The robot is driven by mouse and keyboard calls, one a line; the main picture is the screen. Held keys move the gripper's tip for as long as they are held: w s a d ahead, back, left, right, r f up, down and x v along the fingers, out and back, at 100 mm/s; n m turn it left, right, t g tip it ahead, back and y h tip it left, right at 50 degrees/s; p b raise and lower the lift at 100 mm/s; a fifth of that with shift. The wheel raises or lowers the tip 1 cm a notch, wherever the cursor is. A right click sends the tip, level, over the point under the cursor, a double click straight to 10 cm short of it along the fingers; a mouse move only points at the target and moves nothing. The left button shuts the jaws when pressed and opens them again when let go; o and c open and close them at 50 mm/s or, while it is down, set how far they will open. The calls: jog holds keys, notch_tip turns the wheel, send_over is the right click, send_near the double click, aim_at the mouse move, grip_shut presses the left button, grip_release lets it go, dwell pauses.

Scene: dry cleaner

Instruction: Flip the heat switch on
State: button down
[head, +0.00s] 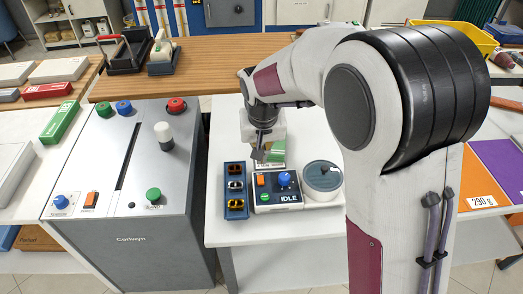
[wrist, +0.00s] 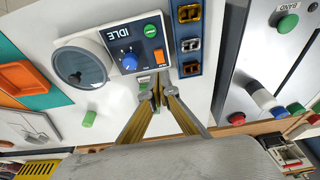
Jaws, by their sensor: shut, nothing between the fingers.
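A small control box (head: 283,203) with an IDLE display stands on the white table, and it also shows in the wrist view (wrist: 118,42). It has a blue knob (head: 284,179), a green button (head: 264,197) and an orange rocker switch (head: 260,180). The orange switch also shows in the wrist view (wrist: 158,56). Its lettering is too small to read, and I cannot tell its position. My gripper (head: 259,153) is shut and empty just behind the box's far edge. In the wrist view my fingertips (wrist: 157,91) are close to the switch but seem apart from it.
A blue tray (head: 235,212) with small coloured pieces stands left of the box, and a round grey-lidded dish (head: 322,176) on its right. A large grey machine (head: 150,220) at left has its own orange switch (head: 91,199), knob and buttons. Free table lies in front.

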send_near(261, 182)
jog(key=x, duration=0.5)
jog(key=shift+w+f, duration=0.1)
jog(key=shift+w, duration=0.2)
jog(key=shift+f, duration=0.65)
jog(key=shift+s+f, duration=0.1)
jog(key=shift+s+f, duration=0.15)
jog(key=shift+f, duration=0.25)
jog(key=shift+w+r, duration=0.1)
jog(key=shift+w, duration=0.1)
jog(key=shift+w+r, duration=0.25)
jog(key=shift+w, duration=0.3)
